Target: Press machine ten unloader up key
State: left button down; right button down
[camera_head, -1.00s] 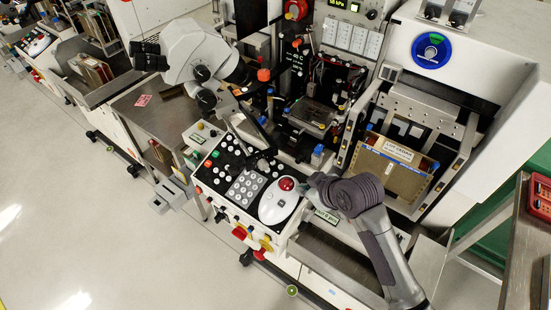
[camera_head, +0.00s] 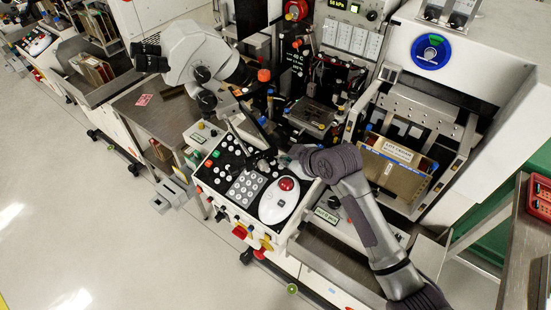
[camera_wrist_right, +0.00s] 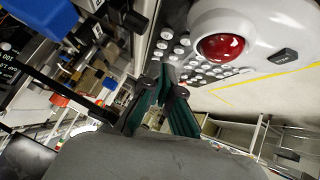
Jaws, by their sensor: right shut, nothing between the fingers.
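The machine's control panel (camera_head: 208,180) is white-edged and black. It carries a block of white round keys (camera_head: 246,186) and a white trackball unit with a red ball (camera_head: 286,184). Which key is the unloader up key cannot be read. My right gripper (camera_head: 272,162) is over the panel's back right part, behind the trackball. In the right wrist view its dark fingers (camera_wrist_right: 168,84) are shut and empty, near several white round keys (camera_wrist_right: 180,48), with the red ball (camera_wrist_right: 222,46) to the right. Contact with a key cannot be told. My left gripper is not in view.
A microscope (camera_head: 195,55) overhangs the panel's left back. A tray with a labelled brown part (camera_head: 395,170) stands right of my right arm. Red and yellow knobs (camera_head: 246,232) line the panel's front. The floor (camera_head: 80,210) at left is clear.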

aim_at(275, 168)
jog(key=x, duration=0.6)
jog(key=shift+w+a+f+p, duration=0.1)
jog(key=shift+p, duration=0.25)
